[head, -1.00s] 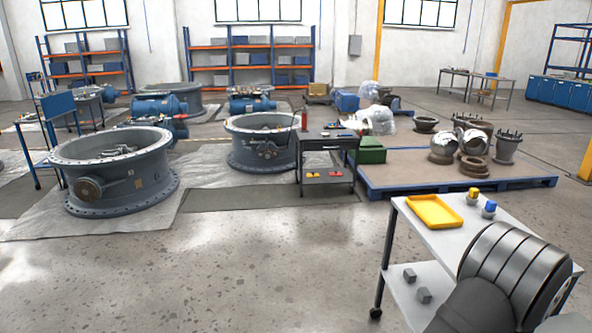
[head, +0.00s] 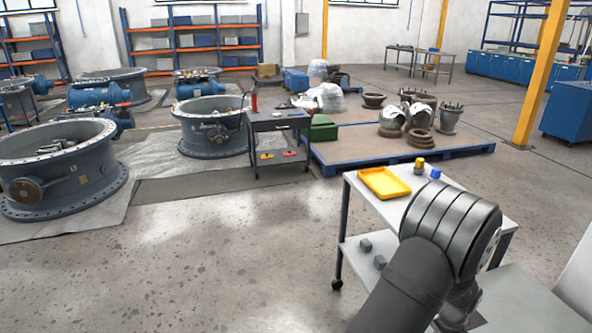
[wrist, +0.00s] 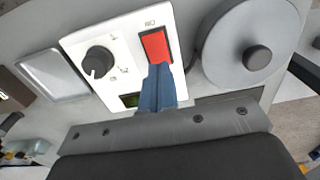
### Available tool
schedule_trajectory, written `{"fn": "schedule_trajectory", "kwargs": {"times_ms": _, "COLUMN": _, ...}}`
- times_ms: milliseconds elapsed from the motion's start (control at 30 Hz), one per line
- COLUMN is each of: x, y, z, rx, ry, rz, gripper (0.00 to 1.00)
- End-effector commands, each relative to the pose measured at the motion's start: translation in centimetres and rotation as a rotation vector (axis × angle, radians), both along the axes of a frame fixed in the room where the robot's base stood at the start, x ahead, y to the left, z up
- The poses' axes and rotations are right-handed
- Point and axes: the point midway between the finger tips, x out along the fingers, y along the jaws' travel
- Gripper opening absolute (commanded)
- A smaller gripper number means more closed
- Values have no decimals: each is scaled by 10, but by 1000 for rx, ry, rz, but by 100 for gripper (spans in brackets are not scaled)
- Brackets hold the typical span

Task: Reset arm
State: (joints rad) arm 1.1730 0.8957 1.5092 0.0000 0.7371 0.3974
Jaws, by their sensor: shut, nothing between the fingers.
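In the wrist view my gripper (wrist: 160,70) has its blue fingers together, with nothing between them. The fingertips overlap the lower end of a red rocker switch (wrist: 156,46) on a white panel (wrist: 126,66); I cannot tell if they touch it. A black rotary knob (wrist: 97,62) is on the panel to the left of the switch, with a small dark green display partly hidden below. In the head view my arm's dark links fill the lower right, and my fingers are hidden.
A grey disc with a dark hub (wrist: 257,57) is right of the panel. In the head view a white cart (head: 342,204) carries a yellow tray (head: 384,183) beside my arm. Large grey valve bodies (head: 62,168) stand at left. The floor in front is open.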

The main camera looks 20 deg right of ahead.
Motion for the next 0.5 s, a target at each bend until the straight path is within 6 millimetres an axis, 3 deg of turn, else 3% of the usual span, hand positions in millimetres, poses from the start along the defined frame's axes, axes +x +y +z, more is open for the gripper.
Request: {"fn": "schedule_trajectory", "kwargs": {"times_ms": 500, "x": 4, "y": 2, "z": 106, "rx": -22, "ry": -2, "rz": 2, "gripper": 0}}
